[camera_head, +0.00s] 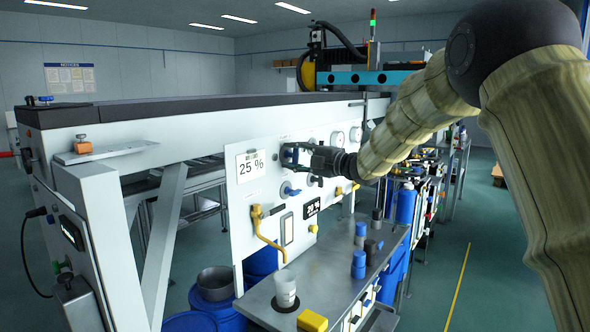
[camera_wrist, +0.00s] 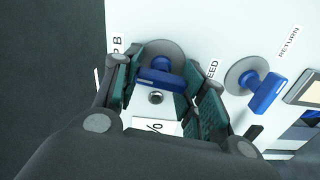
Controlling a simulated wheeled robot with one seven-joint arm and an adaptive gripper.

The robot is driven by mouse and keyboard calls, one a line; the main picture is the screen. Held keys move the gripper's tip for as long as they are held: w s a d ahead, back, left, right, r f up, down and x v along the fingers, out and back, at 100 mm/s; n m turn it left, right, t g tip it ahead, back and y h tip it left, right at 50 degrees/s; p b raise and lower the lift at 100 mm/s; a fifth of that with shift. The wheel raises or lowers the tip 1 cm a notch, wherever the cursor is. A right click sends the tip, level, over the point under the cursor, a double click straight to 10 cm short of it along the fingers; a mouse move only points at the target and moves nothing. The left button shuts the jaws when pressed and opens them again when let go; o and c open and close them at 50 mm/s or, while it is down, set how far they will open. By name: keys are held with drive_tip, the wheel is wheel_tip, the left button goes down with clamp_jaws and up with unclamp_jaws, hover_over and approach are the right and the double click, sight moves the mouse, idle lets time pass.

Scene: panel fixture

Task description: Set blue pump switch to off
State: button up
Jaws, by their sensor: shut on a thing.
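A white panel (camera_head: 262,190) stands upright, with a 25 % sign (camera_head: 251,166) on it. In the wrist view, a blue switch knob (camera_wrist: 160,79) on a grey round base sits between the two fingers of my gripper (camera_wrist: 165,74). The fingers are closed in on the knob from both sides. A label ending in "P B" (camera_wrist: 118,43) is beside the left finger and a partly hidden label reading "EED" is beside the right one. In the head view, my gripper (camera_head: 306,157) reaches the panel right of the sign and hides most of this knob.
A second blue knob (camera_wrist: 264,92) on a round base, near a RETURN label (camera_wrist: 289,42), is close to my right finger. Below the gripper, a yellow lever pipe (camera_head: 266,234) sticks out from the panel. A bench (camera_head: 330,275) with bottles and a cup stands below.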

drive_tip(key=shift+f+n+b, duration=0.3)
drive_tip(key=shift+n+b, duration=0.4)
drive_tip(key=shift+b, duration=0.15)
drive_tip(key=o, duration=1)
drive_tip(key=shift+d+r, duration=0.1)
drive_tip(key=shift+o, duration=0.2)
drive_tip(key=shift+r, duration=0.1)
drive_tip(key=v, duration=1.2)
